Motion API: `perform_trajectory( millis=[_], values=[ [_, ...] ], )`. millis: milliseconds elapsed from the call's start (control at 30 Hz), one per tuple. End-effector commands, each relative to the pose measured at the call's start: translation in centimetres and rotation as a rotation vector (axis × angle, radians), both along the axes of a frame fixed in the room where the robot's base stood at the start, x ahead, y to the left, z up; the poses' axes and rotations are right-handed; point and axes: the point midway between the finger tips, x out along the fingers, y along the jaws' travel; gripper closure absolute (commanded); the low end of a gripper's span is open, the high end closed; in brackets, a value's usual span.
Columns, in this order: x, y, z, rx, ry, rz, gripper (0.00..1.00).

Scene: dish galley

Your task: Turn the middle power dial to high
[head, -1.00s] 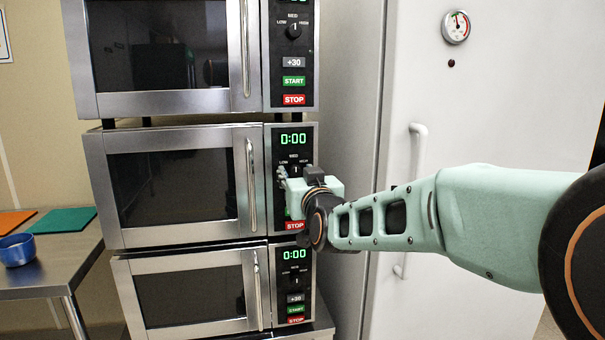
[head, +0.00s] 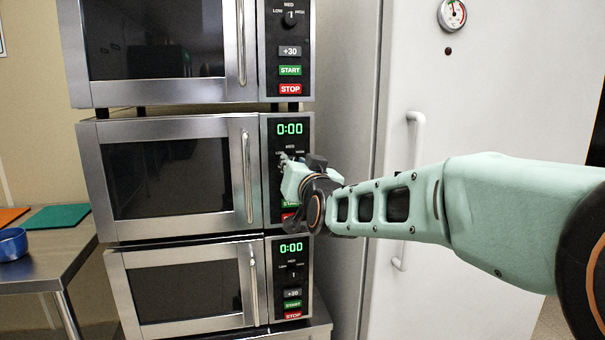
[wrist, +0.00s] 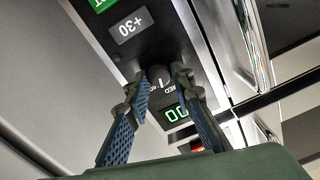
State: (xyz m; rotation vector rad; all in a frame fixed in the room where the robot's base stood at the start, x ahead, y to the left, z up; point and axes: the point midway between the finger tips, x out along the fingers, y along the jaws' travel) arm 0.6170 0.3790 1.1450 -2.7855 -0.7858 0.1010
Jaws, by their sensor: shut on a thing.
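The middle microwave (head: 165,228) has a black control panel with a lit green 0:00 display (head: 289,129). Its power dial is mostly hidden behind my gripper in the head view. In the wrist view the round black dial (wrist: 159,77) sits between my fingertips, below the +30 button (wrist: 130,27) and above the green display (wrist: 176,113), so the panel appears upside down. My gripper (head: 288,160) is at the dial, its two fingers (wrist: 161,78) on either side of it and shut on it. A white mark shows on the dial; its exact setting is hard to read.
Another microwave with its own dial (head: 290,18) is above, and one more with a dial (head: 293,274) is below. A white fridge door with a handle (head: 415,140) is at the right. A steel table with a blue bowl (head: 12,244) and a green board (head: 59,217) stands at the left.

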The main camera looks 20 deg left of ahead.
Motion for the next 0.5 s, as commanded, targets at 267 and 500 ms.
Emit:
perform_trajectory(
  millis=[267,500],
  values=[
    [0.06,-0.1,-0.51,0.226,0.135,0.0,1.0],
    [0.05,-0.09,-0.43,0.412,0.248,0.001,1.0]
  ],
)
